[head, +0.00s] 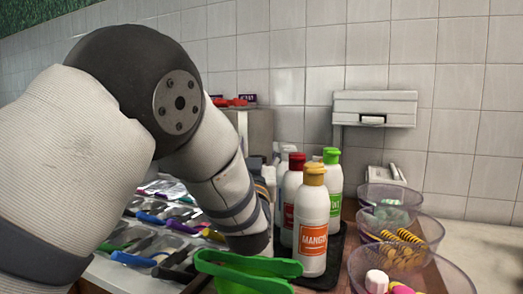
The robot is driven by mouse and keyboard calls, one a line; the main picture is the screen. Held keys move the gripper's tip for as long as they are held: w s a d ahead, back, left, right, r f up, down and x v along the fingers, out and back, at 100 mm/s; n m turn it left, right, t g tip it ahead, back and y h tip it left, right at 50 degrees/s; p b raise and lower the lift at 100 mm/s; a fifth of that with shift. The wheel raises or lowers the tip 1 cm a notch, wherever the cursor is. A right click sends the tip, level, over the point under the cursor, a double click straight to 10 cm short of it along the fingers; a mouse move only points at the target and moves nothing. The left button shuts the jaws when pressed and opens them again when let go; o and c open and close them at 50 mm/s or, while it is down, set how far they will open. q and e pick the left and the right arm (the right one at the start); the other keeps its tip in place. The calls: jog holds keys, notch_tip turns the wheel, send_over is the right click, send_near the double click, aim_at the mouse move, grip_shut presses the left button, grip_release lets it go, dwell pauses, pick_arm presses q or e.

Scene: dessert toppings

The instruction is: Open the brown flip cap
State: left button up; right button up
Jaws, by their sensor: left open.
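A white bottle with an orange MANGO label (313,238) stands upright at the front of a group of bottles. Its golden-brown cap (315,175) is on top and looks shut, though its hinge cannot be made out. My left arm comes in from the left and bends down beside the bottles. My left gripper (252,272), with green fingers, is low in front and to the left of the mango bottle, apart from its cap. It is open, seems empty, and is partly cut by the lower edge. My right gripper is not in view.
Bottles with a red cap (297,160) and a green cap (331,156) stand close behind, on a dark tray (338,256). Clear bowls (436,230) of toppings stand right. Compartments with coloured-handled utensils (153,218) lie left. A tiled wall closes the back.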

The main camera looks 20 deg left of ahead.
pick_arm(q)
jog(key=shift+w+a+r, duration=0.1)
jog(key=shift+w+r, duration=0.05)
jog(key=shift+w, duration=0.2)
jog(key=shift+c, duration=0.5)
jog(key=c, duration=1.1)
jog(key=g, duration=0.2)
jog(key=w+g+h, duration=0.1)
jog(key=shift+w+a+r+g+h, duration=0.2)
jog(key=shift+g+h, duration=0.1)
jog(key=shift+g, duration=0.1)
jog(key=shift+w+a+f+g+h, duration=0.15)
jog(key=shift+w+g, duration=0.1)
jog(key=shift+g, duration=0.45)
jog(key=shift+w+g+h, duration=0.15)
jog(key=shift+w+g, duration=0.05)
jog(key=shift+g, duration=0.5)
